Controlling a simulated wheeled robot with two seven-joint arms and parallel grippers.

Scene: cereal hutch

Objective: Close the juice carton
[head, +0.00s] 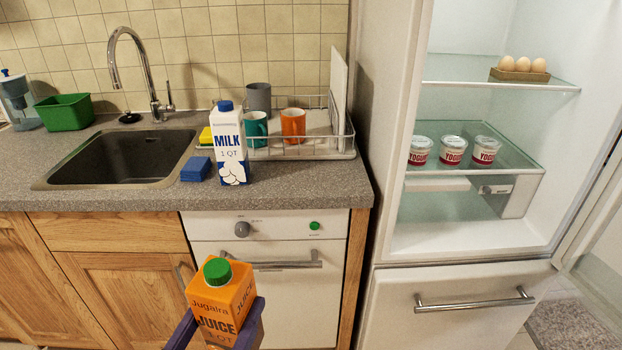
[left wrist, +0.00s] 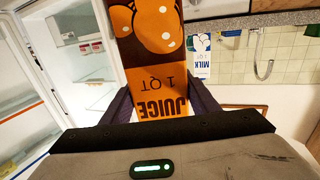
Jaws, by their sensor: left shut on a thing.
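The orange juice carton (head: 220,296) is upright in front of the dishwasher, in the lower middle of the head view. A green cap (head: 217,270) sits on its top; I cannot tell how tightly. My left gripper (head: 216,334) is shut on the carton, with one dark finger on each side, clear of the counter. In the left wrist view, the carton (left wrist: 160,85) appears upside down between the fingers of my left gripper (left wrist: 158,100). The carton's top is hidden there. My right gripper is not in view.
A milk carton (head: 230,150) stands on the counter (head: 290,184) beside a blue sponge (head: 196,169). A dish rack (head: 345,146) with mugs is behind. The sink (head: 120,158) is left. The open fridge (head: 480,235) at right holds yogurts (head: 453,151) and eggs (head: 523,65); its lower floor looks empty.

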